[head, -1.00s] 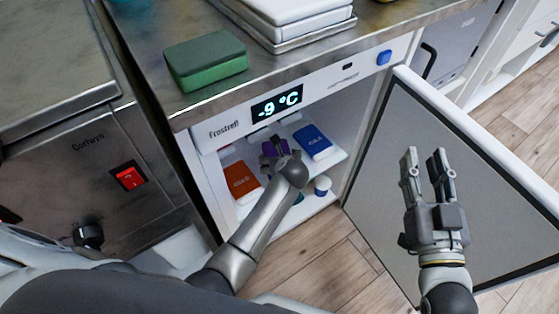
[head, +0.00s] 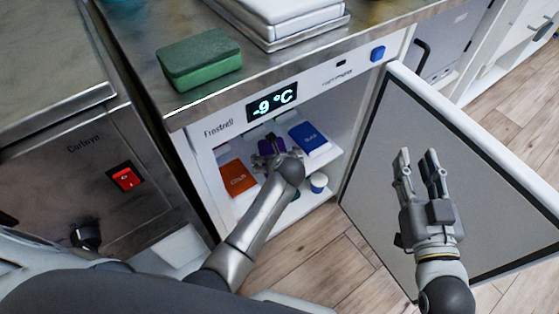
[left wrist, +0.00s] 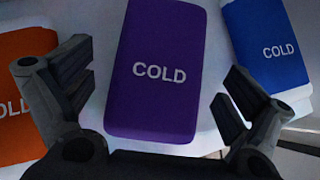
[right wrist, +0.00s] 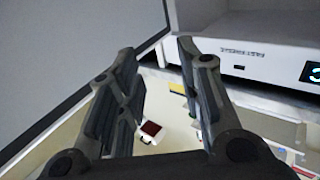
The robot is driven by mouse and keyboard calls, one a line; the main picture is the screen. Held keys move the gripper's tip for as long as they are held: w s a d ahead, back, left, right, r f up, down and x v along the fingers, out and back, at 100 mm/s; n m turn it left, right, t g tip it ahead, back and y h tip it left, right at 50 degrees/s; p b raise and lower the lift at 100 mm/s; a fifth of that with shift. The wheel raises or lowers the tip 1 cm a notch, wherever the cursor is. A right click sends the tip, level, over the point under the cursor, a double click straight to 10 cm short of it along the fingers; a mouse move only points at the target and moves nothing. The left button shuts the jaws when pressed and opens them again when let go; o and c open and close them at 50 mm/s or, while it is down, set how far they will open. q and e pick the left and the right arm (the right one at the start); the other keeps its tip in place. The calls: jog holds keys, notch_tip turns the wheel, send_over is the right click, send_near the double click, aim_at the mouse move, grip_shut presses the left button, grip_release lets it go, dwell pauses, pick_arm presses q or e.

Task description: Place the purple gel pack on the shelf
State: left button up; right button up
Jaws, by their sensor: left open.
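The purple gel pack (head: 278,143), marked COLD, lies flat on the white shelf (head: 328,160) inside the open freezer. It also shows in the left wrist view (left wrist: 155,65), where it fills the middle between the fingers. My left gripper (head: 271,155) is inside the freezer, open, with one finger on each side of the pack and a gap on both sides. In the head view my left wrist and fingers hide part of the pack. My right gripper (head: 418,165) is open and empty in front of the freezer door.
An orange pack (head: 238,177) lies left of the purple one and a blue pack (head: 309,139) lies right. A small jar (head: 318,182) stands below the shelf. The freezer door (head: 385,150) is swung open to the right. A green box (head: 199,62) sits on the counter.

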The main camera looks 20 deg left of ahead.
pick_arm(q)
jog(key=p+v, duration=0.1)
jog(key=v, duration=0.2)
jog(key=shift+r, duration=0.1)
jog(key=p+v, duration=0.2)
jog(key=v, duration=0.1)
jog(key=shift+p+v, duration=1.05)
jog(key=shift+v, duration=1.6)
pick_arm(e)
jog(key=s+d+f+g+h, duration=0.2)
jog(key=s+d+f+g, duration=0.1)
jog(key=s+f+g, duration=0.4)
jog(key=s+d+f+g+h, duration=0.1)
jog(key=s+d+f+g, duration=0.2)
jog(key=s+f+g, duration=0.4)
jog(key=shift+s+d+f+m+h, duration=0.35)
jog(key=shift+s+f+m+h, duration=0.05)
jog(key=shift+s+f, duration=0.85)
